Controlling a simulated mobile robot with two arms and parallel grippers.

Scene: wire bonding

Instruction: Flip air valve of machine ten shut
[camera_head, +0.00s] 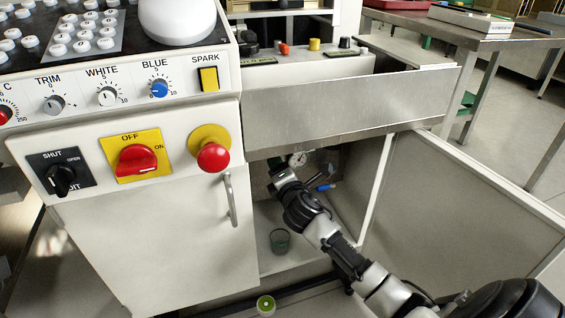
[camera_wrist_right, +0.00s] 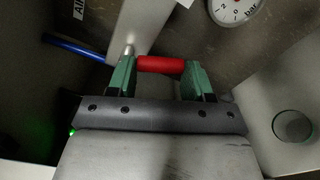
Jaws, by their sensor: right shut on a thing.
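The air valve's red lever (camera_wrist_right: 158,65) shows in the right wrist view, between the two green fingers of my right gripper (camera_wrist_right: 160,72). The fingers are shut on the lever, one at each end of the red sleeve. A metal stem shows just left of the red part; the valve body is mostly hidden. In the head view my right gripper (camera_head: 281,178) reaches inside the open lower cabinet of the machine, just below the pressure gauge (camera_head: 297,159). The lever cannot be made out there. My left gripper is not in view.
The gauge (camera_wrist_right: 236,8) is above right of the lever and a blue hose (camera_wrist_right: 75,47) is left. The open cabinet door (camera_head: 455,205) is right of my arm. A metal panel (camera_head: 350,105) hangs over the opening.

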